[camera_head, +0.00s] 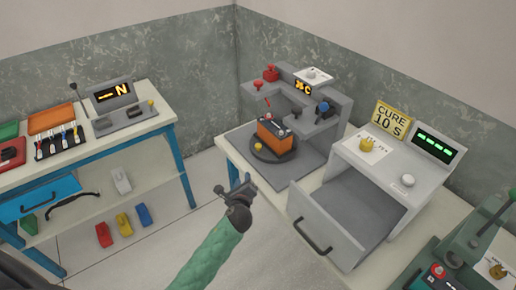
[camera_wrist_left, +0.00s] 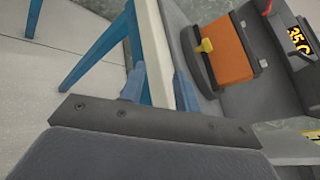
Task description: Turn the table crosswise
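A dark round turntable (camera_head: 262,155) sits on a grey fixture on the right-hand bench. An orange battery with a black top (camera_head: 272,138) rests on it, standing at a slant in the head view. A yellow knob (camera_head: 258,146) is at its near left side. In the left wrist view the battery (camera_wrist_left: 232,58) and yellow knob (camera_wrist_left: 205,46) appear at the upper right. My left gripper (camera_head: 240,187) is in front of the bench's near edge, apart from the turntable. Its two blue fingertips (camera_wrist_left: 160,90) are parted with nothing held between them. My right gripper is out of sight.
The fixture's grey tower (camera_head: 328,105) stands behind the turntable. An open grey drawer (camera_head: 345,215) juts out under the cure box (camera_head: 385,165) to the right. A blue-legged table (camera_head: 100,147) with trays stands left.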

